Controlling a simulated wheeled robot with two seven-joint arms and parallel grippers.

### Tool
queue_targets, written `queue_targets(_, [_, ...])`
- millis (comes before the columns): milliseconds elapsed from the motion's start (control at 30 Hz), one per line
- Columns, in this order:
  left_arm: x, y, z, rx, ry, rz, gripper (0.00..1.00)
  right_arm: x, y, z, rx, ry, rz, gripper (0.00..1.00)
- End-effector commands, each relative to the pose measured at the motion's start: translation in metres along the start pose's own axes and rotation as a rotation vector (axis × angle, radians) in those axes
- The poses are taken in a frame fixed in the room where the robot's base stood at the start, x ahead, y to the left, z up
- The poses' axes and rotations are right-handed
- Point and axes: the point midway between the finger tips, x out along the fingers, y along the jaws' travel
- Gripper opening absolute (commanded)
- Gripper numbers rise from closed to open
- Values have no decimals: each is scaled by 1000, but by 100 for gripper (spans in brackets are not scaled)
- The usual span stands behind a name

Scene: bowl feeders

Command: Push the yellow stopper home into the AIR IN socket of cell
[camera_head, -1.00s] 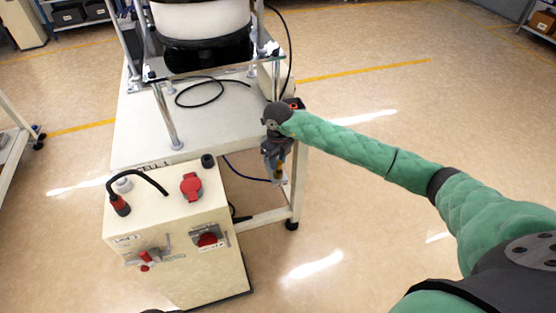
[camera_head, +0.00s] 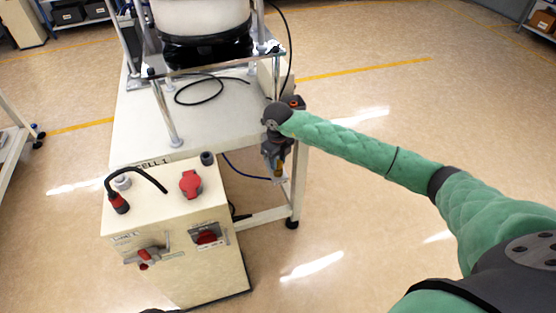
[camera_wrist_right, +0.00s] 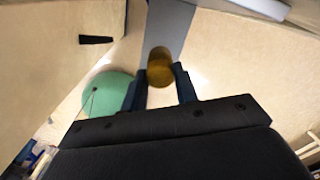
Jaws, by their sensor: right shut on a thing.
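My right gripper (camera_head: 280,172) hangs beside the right end of the cell's table, below its top. In the right wrist view the two dark fingers of this gripper (camera_wrist_right: 160,88) are shut on the yellow stopper (camera_wrist_right: 160,70), a round brownish-yellow piece at the fingertips. A grey strip (camera_wrist_right: 172,25) lies directly beyond the stopper; whether they touch I cannot tell. The stopper shows only as a small yellowish patch in the head view (camera_head: 281,168). I cannot make out the AIR IN socket in either view. My left gripper is not in view.
The white table (camera_head: 135,125) carries the bowl feeder (camera_head: 203,50) on posts. A blue hose (camera_head: 245,174) runs under the table edge. The floor at right is open.

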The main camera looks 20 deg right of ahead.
Motion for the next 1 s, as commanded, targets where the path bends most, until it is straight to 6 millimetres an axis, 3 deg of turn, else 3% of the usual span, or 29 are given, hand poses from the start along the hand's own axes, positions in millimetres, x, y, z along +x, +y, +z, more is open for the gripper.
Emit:
queue_targets(800, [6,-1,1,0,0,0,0,8,0,0,0,1,0,2])
queue_targets(833, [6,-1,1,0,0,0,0,8,0,0,0,1,0,35])
queue_targets(933, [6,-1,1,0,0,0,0,8,0,0,0,1,0,55])
queue_targets(1000, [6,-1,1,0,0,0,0,8,0,0,0,1,0,55])
